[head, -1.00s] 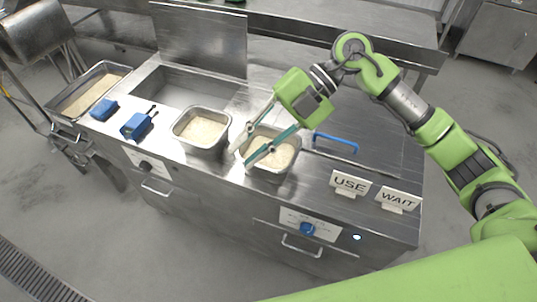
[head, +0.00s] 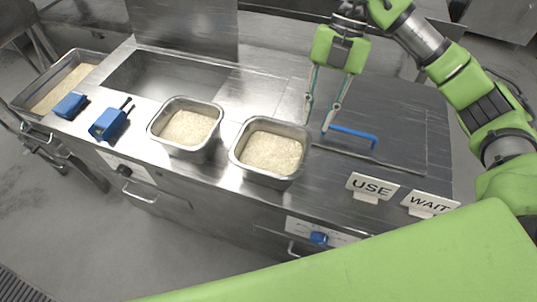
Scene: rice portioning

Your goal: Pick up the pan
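Two metal pans of rice stand side by side on the steel counter, a left pan (head: 156,133) and a right pan (head: 237,158). A larger metal pan of rice (head: 27,109) sits at the far left. My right gripper (head: 317,121) is open and empty, pointing down. Its fingertips are to the right of the right pan's upper right corner, close to the left end of the blue handle (head: 352,135), apart from the pan. Whether they touch the handle cannot be told. My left gripper is not in view.
A flat lid (head: 400,150) bears the blue handle. A USE sign (head: 371,187) and a WAIT sign (head: 429,204) stand at the front right. Two blue objects (head: 69,105) (head: 108,123) lie at the left. An open sunken basin (head: 165,80) is behind.

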